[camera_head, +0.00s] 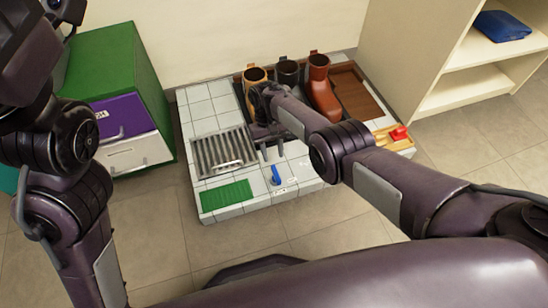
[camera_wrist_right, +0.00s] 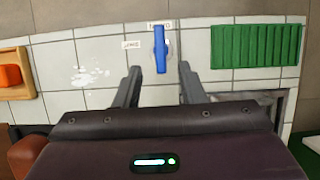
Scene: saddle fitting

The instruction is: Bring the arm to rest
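My right arm reaches in from the right over the white tiled station (camera_head: 214,205). Its gripper (camera_head: 272,152) points down over the station and is open; in the right wrist view the two fingers (camera_wrist_right: 160,82) stand apart with nothing held between them. A blue lever (camera_head: 275,174) on the tiles lies just in front of the gripper; it shows beyond and between the fingertips in the wrist view (camera_wrist_right: 160,52). My left arm is folded up along the left edge of the head view, and its fingers do not show.
Several boots, one reddish-brown (camera_head: 320,88), stand at the station's back. A metal grate (camera_head: 223,151), a green ribbed mat (camera_head: 226,194) and a red block (camera_head: 398,133) sit around the gripper. A green cabinet (camera_head: 115,63) stands left, a shelf (camera_head: 468,92) right. Floor is clear in front.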

